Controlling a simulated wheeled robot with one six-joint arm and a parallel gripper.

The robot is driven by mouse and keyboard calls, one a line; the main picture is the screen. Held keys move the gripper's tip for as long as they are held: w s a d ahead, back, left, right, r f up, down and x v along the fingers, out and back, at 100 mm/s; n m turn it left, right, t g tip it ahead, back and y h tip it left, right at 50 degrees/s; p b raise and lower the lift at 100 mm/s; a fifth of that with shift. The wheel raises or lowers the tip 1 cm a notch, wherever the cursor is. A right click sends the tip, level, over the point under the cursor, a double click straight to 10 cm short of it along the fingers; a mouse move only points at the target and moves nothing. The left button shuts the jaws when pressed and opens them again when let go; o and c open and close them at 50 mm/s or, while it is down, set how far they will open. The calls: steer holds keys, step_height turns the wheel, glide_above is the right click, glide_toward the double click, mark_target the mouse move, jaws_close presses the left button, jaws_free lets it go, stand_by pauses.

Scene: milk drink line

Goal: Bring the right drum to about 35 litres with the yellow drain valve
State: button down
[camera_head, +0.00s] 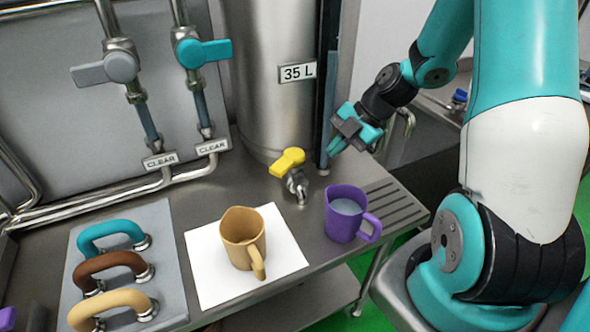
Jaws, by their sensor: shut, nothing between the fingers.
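The right drum (255,85) is a tall steel cylinder with a "35 L" label (297,72) on its side; its top is out of view. A dark vertical strip (328,80) runs along its right side; I cannot read a level on it. The yellow drain valve (287,162) sits on a small tap (297,184) low at the drum's front. A purple mug (344,213) with pale liquid in it stands just right of the tap. My gripper (336,146) is shut and empty, right of the yellow valve and apart from it.
A tan mug (243,238) stands on a white sheet (206,262). A grey valve (107,68) and a teal valve (203,52) are on pipes with "CLEAR" labels at back left. Teal, brown and tan handles (112,262) sit on a plate at front left. A slotted drain area (393,205) lies right.

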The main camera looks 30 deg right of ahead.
mark_target(288, 162)
steer(key=w+a+f+p, duration=0.5)
steer(key=w+a+f, duration=0.1)
steer(key=f, duration=0.1)
steer(key=shift+w+a+f, duration=0.25)
steer(key=shift+a+f, duration=0.1)
steer(key=shift+f, duration=0.05)
